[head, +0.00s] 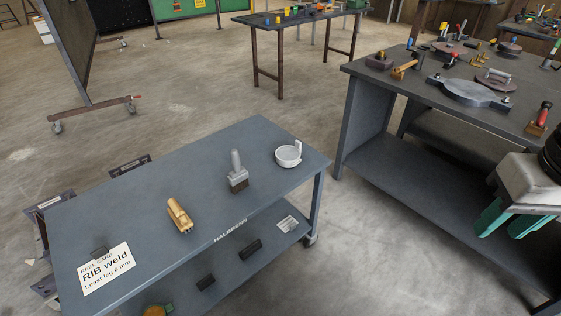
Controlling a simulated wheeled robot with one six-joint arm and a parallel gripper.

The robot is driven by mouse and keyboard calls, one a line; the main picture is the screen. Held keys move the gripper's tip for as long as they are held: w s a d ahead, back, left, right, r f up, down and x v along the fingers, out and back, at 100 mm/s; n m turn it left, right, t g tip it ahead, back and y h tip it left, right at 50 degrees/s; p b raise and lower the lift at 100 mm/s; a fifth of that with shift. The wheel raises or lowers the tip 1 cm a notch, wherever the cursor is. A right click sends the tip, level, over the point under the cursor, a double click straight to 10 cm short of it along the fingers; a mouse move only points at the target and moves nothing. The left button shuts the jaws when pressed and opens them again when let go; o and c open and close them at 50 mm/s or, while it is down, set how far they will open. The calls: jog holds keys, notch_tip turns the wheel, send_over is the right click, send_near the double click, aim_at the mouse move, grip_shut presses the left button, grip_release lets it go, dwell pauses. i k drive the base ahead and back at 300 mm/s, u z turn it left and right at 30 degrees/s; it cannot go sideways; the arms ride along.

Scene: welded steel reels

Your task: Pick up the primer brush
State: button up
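A brush-like tool with a grey upright handle and a dark block-shaped lower end (238,173) stands on the blue-grey cart top (130,205). It looks like the primer brush, though its bristles are too small to make out clearly. A red-handled brush-like tool (540,118) stands on the right bench. My gripper (499,234) is at the right edge, with its two green fingers apart and nothing seen between them. It is well to the right of the cart, in front of the right bench in the picture.
The right bench (390,90) holds plates and clamps. Bare floor (345,235) lies between cart and bench.

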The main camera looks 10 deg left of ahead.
aim_at(237, 178)
jog(key=z, duration=0.35)
jog(key=i, duration=0.65)
jog(key=u, duration=0.55)
jog(key=i, duration=0.7)
jog(key=u, duration=0.85)
